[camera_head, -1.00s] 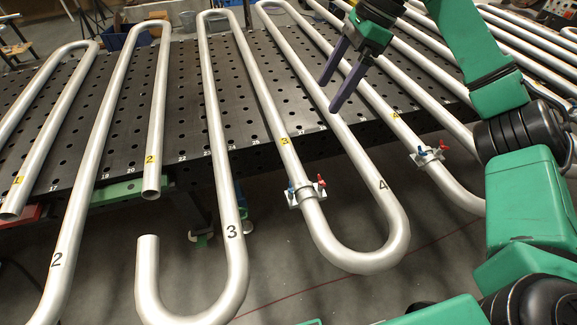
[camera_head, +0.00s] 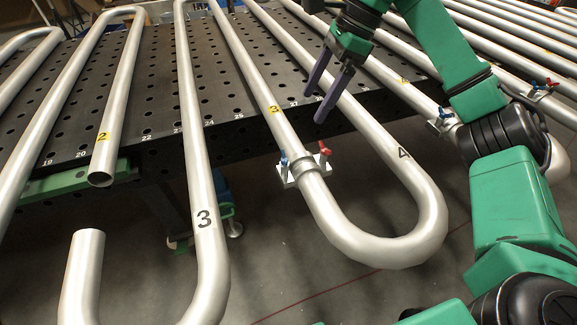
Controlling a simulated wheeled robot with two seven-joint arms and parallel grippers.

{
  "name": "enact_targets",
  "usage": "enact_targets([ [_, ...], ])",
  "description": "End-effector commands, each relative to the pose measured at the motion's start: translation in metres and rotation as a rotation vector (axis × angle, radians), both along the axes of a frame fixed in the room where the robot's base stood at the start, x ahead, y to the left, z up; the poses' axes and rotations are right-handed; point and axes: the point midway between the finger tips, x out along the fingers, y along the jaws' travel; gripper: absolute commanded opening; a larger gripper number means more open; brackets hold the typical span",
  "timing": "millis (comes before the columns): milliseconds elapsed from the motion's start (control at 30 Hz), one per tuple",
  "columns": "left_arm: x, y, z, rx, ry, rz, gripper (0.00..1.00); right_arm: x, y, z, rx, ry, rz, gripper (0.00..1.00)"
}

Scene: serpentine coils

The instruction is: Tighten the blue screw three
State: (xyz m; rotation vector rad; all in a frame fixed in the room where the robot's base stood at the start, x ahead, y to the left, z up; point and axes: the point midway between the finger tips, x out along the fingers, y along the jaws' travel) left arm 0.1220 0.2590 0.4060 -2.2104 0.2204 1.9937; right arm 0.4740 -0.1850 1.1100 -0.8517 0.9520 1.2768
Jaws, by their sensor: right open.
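The clamp by the yellow label 3 (camera_head: 275,110) sits around a pipe joint just off the front edge of the table. Its blue screw (camera_head: 284,160) stands on the clamp's left side and its red screw (camera_head: 324,149) on the right. My right gripper (camera_head: 319,107) is open and empty. Its two purple fingers point down and left, above and behind the clamp, apart from the screws. My left gripper is not in view.
The perforated black table (camera_head: 60,125) carries several silver serpentine pipes. A bent pipe marked 4 (camera_head: 404,153) curves in front of the table. Another clamp (camera_head: 441,118) sits further right, near my right arm. The floor in front is clear.

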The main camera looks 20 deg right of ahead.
Motion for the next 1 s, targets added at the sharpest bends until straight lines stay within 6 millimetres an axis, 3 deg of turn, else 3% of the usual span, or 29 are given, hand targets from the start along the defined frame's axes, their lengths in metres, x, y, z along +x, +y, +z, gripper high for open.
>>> enact_targets([
  [167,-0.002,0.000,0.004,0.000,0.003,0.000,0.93,0.000,0.009,-0.021,-0.003,0.004,0.002,0.93],
  [400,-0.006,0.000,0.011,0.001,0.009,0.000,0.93,0.002,0.034,-0.079,-0.001,0.006,0.002,0.93],
  [600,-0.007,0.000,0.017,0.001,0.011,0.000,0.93,0.005,0.051,-0.117,0.000,0.004,0.002,0.93],
  [733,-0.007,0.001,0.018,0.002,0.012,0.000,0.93,0.005,0.055,-0.128,0.001,0.001,0.000,0.93],
  [967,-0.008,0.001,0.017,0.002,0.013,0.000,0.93,0.006,0.055,-0.130,0.000,0.001,0.000,0.93],
  [1000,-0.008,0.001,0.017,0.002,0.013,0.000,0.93,0.006,0.055,-0.130,0.000,0.001,0.000,0.77],
])
